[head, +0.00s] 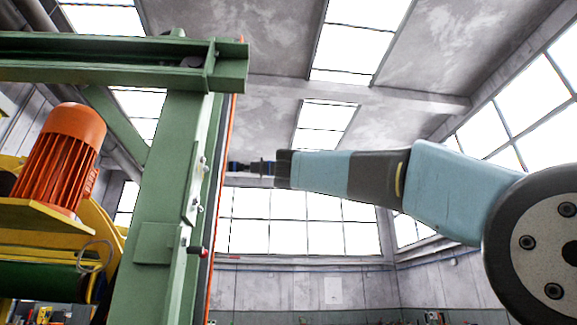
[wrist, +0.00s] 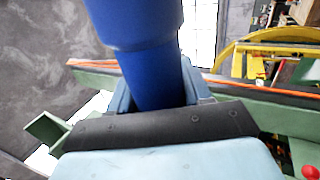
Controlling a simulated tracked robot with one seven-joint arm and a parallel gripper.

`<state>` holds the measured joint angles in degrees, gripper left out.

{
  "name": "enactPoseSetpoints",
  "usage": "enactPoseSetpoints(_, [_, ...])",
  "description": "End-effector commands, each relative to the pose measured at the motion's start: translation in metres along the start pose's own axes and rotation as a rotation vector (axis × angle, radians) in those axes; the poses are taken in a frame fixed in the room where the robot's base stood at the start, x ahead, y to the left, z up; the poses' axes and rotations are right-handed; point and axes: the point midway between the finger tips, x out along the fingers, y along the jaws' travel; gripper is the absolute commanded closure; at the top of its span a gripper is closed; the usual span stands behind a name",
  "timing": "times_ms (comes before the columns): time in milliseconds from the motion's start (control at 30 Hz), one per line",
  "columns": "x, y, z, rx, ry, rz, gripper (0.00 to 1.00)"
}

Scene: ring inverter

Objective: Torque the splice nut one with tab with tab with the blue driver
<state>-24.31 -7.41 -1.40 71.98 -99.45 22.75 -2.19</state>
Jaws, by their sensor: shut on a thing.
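My gripper (head: 270,168) is at the end of my arm, pointing left toward the green post, and is shut on the blue driver (head: 239,167). In the wrist view the blue driver (wrist: 138,45) fills the upper middle, standing between the fingers of my gripper (wrist: 160,95). Its working tip is out of the wrist view. In the head view its tip ends close to the post's right edge; I cannot tell whether it touches anything. Small bolt-like fittings (head: 198,207) sit on the post's plates, lower and left of the driver. I cannot tell which is splice nut one.
The green post (head: 170,200) carries a green crossbeam (head: 120,60) at the top. An orange motor (head: 60,155) stands at left.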

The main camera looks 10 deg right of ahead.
Motion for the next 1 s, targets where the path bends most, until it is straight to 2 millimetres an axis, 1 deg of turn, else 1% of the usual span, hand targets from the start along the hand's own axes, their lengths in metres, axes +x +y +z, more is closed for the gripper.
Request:
enactPoseSetpoints(33, [-0.002, 0.007, 0.001, 0.008, 0.003, 0.003, 0.90])
enactPoseSetpoints(200, [-0.005, 0.015, 0.002, 0.017, 0.009, 0.003, 0.90])
enactPoseSetpoints(667, [-0.007, 0.015, 0.003, 0.009, 0.011, 0.005, 0.90])
enactPoseSetpoints(1000, [-0.007, 0.014, -0.019, 0.008, 0.013, 0.005, 0.90])
